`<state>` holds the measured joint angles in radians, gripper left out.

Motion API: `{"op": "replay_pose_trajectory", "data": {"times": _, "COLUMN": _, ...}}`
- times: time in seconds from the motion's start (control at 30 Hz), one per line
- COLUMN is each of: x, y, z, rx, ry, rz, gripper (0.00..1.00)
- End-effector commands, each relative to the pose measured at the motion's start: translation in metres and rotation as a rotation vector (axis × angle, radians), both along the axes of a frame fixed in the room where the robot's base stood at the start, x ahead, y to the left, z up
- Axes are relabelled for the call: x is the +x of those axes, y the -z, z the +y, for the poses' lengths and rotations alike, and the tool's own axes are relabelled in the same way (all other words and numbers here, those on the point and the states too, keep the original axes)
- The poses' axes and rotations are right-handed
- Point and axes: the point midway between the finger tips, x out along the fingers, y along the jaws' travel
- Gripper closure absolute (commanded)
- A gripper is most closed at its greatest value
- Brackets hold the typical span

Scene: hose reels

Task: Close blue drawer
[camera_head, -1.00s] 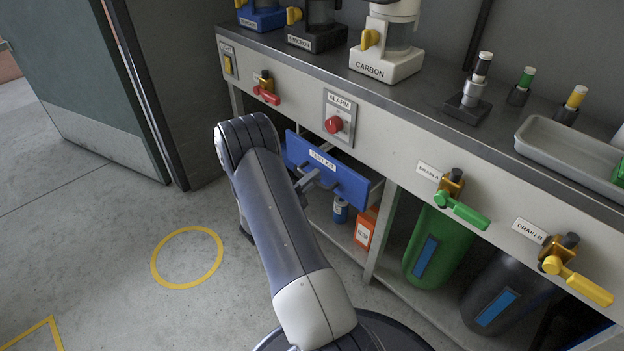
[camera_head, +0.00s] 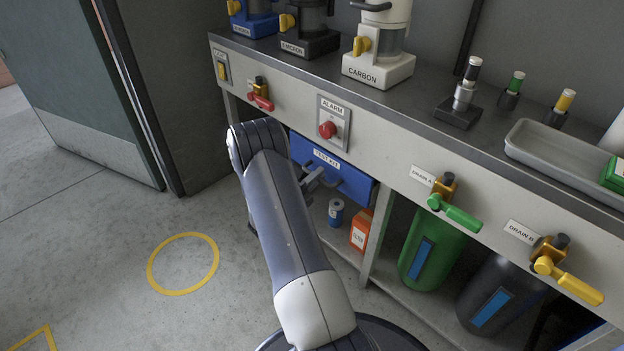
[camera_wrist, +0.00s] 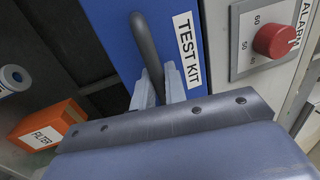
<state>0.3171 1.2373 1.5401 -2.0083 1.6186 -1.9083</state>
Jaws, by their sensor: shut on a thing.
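The blue drawer (camera_head: 357,186), labelled TEST KIT, sits under the counter, below the red ALARM button. Its front looks close to the counter's face; whether it is fully flush I cannot tell. Its dark bar handle (camera_wrist: 149,52) runs along the blue front in the wrist view. My gripper (camera_wrist: 160,88) has its pale fingers on either side of this handle and is shut on it. In the head view my gripper (camera_head: 314,180) is small at the drawer front, and my arm hides the drawer's left part.
The red alarm button (camera_head: 327,130) is just above the drawer. A blue-and-white can (camera_head: 336,212) and an orange FILTER box (camera_head: 361,231) stand on the shelf below. Green and yellow drain valve handles (camera_head: 460,218) stick out to the right. The floor at left is clear.

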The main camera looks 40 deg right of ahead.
Motion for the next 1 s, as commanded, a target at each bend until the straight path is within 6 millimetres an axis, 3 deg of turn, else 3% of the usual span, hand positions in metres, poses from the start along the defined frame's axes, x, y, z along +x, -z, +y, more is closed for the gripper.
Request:
{"op": "replay_pose_trajectory", "data": {"times": 0.17, "x": 0.0010, "y": -0.0005, "z": -0.0029, "rx": 0.001, "ry": 0.000, "rz": -0.004, "gripper": 1.00}}
{"op": "replay_pose_trajectory", "data": {"times": 0.2, "x": 0.0010, "y": -0.0006, "z": -0.0030, "rx": 0.001, "ry": 0.000, "rz": -0.005, "gripper": 0.86}}
{"op": "replay_pose_trajectory", "data": {"times": 0.4, "x": 0.0007, "y": -0.0003, "z": -0.0024, "rx": 0.002, "ry": 0.000, "rz": -0.003, "gripper": 0.70}}
{"op": "replay_pose_trajectory", "data": {"times": 1.0, "x": 0.0001, "y": 0.0003, "z": -0.0017, "rx": 0.002, "ry": 0.001, "rz": -0.001, "gripper": 0.70}}
